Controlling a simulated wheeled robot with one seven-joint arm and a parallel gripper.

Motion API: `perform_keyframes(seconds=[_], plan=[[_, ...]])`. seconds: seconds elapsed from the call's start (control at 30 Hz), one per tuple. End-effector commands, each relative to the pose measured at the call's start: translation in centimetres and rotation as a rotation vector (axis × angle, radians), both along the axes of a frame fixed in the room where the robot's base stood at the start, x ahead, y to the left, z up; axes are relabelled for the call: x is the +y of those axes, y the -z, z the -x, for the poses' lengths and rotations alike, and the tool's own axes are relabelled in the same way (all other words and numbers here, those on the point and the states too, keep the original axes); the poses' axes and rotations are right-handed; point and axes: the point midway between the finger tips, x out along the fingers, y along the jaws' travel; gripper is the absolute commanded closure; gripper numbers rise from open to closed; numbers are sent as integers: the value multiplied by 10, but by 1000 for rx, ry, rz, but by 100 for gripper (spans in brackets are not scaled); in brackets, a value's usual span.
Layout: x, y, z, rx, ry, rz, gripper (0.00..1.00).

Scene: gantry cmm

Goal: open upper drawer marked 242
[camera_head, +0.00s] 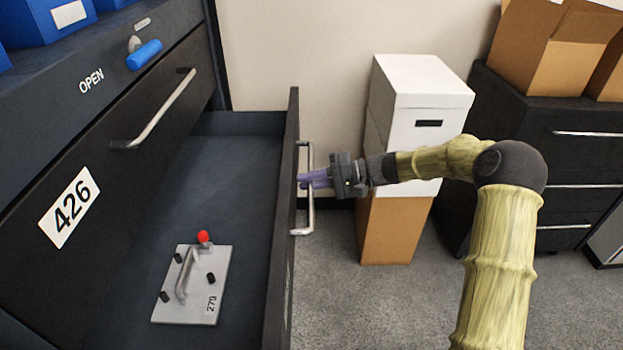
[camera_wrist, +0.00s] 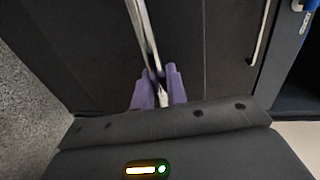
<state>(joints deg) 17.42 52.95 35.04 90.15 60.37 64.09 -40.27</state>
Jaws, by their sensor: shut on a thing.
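A dark drawer (camera_head: 294,110) stands pulled out from the cabinet, below a closed drawer front marked 426 (camera_head: 150,85). My gripper (camera_head: 306,180) is shut on the metal bar handle (camera_head: 311,222) of the pulled-out drawer. In the wrist view, the purple fingers (camera_wrist: 158,88) close on the handle (camera_wrist: 142,28) from both sides. Inside the drawer lies a grey plate (camera_head: 212,300) with a handle, black knobs, a red ball and the number 279. The outer face of the drawer is turned away, and no 242 mark shows.
A blue lever (camera_head: 144,55) sits beside the word OPEN above the 426 front. White and brown boxes (camera_head: 420,90) are stacked behind my gripper. A dark cabinet (camera_head: 545,135) with cartons stands at the right. Grey carpet (camera_head: 380,310) is clear in front.

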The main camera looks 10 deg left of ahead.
Motion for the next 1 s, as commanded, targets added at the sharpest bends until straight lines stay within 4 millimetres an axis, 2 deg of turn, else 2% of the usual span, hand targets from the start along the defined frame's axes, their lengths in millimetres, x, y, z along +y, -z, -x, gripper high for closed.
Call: perform_keyframes(seconds=[0.37,0.4,0.47,0.5,0.83,1.0], plan=[[0,3,3,4,-10,3,100],[0,3,3,4,-10,4,80],[0,3,2,3,-8,2,68],[0,2,2,3,-7,2,66],[-4,0,0,0,-2,1,66],[-20,-3,-3,1,0,0,66]])
